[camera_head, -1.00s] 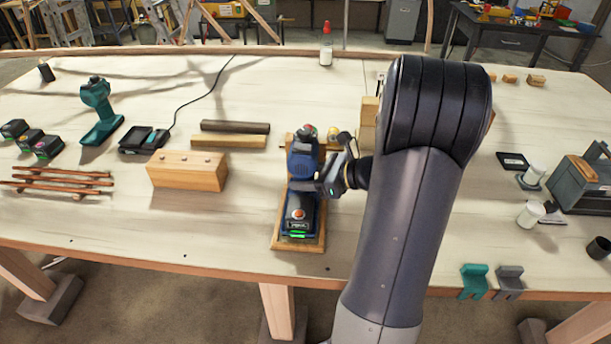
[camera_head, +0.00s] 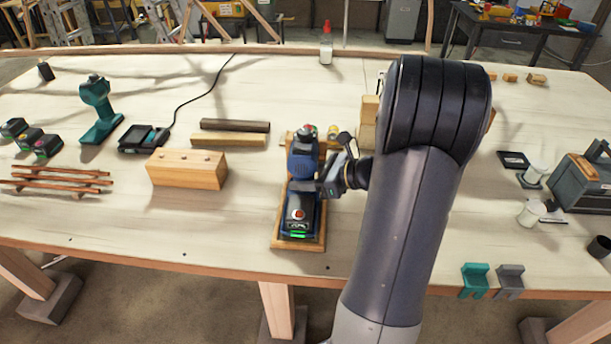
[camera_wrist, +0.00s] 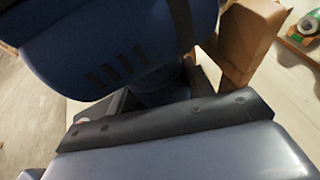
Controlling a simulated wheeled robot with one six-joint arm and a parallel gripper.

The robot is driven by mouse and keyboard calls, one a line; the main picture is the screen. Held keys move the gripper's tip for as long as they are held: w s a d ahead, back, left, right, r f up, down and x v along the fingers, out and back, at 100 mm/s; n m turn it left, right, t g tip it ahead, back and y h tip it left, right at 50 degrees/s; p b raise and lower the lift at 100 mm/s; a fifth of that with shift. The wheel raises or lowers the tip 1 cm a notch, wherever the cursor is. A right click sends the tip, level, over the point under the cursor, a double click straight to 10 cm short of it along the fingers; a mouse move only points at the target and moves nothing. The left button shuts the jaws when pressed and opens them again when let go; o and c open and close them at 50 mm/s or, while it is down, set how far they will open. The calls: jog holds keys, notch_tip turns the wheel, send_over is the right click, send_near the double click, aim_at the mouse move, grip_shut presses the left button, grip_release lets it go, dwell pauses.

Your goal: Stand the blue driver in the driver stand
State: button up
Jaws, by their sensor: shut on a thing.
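The blue driver (camera_head: 302,163) is upright on the wooden driver stand (camera_head: 284,243), with its battery foot with a green light over the stand's base. Whether the foot rests fully on the base I cannot tell. My gripper (camera_head: 328,182) is at the driver's right side, shut on it around the handle region. In the wrist view the blue driver body (camera_wrist: 110,50) with dark vent slots fills the upper left, close above my gripper (camera_wrist: 165,120). A wooden upright of the stand (camera_wrist: 247,40) shows behind it. The fingertips' contact is mostly hidden.
A teal driver (camera_head: 98,105) stands at left, near a charger (camera_head: 144,138) and several batteries (camera_head: 47,147). A wooden block with holes (camera_head: 187,170) lies left of the stand. Wood blocks (camera_head: 368,120) stand close behind my wrist. The table front left of the stand is clear.

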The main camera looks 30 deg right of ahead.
jog(key=shift+f+b, duration=0.5)
jog(key=shift+f, duration=0.1)
dwell(0.5)
jog(key=o, duration=1.5)
jog(key=shift+c, duration=0.2)
jog(key=shift+f, duration=0.15)
jog(key=v, duration=1.1)
jog(key=shift+w+a, duration=0.15)
